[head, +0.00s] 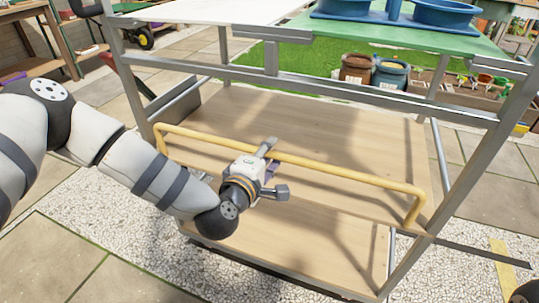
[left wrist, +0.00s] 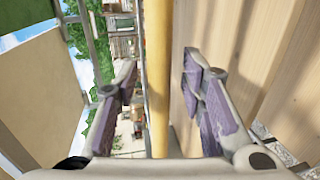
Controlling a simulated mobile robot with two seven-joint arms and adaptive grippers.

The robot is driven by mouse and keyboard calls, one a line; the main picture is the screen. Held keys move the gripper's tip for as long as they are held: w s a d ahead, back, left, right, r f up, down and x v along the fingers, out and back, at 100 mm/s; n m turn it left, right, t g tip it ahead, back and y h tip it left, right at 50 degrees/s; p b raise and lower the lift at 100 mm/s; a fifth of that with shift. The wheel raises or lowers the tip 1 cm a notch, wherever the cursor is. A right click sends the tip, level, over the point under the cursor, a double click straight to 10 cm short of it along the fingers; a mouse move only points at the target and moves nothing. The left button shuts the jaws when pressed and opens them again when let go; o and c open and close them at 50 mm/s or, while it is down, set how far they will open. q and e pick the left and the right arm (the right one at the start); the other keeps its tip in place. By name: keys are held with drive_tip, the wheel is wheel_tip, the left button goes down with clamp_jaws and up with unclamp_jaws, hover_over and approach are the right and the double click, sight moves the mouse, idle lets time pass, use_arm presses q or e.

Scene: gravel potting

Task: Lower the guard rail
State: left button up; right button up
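The yellow guard rail (head: 340,170) runs along the front of the cart's wooden middle shelf, standing up above the shelf edge with bent ends. My left gripper (head: 273,168) is at the rail, a little left of its middle, with its fingers pointing toward the cart. In the left wrist view the rail (left wrist: 158,110) passes between the two spread fingers (left wrist: 159,75), with a gap on each side. The fingers have purple pads and do not close on the rail. My right gripper is not in view.
The grey metal cart frame (head: 350,85) surrounds the shelves, and its upper crossbar passes above my left gripper. A lower shelf (head: 310,255) lies underneath. The middle shelf (head: 300,115) is bare. Blue trays (head: 445,14) sit on top. Brown and blue containers (head: 390,75) stand behind.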

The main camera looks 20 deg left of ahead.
use_arm(q)
drive_tip(key=shift+w, duration=0.15)
clamp_jaws()
drive_tip(key=shift+f, duration=0.1)
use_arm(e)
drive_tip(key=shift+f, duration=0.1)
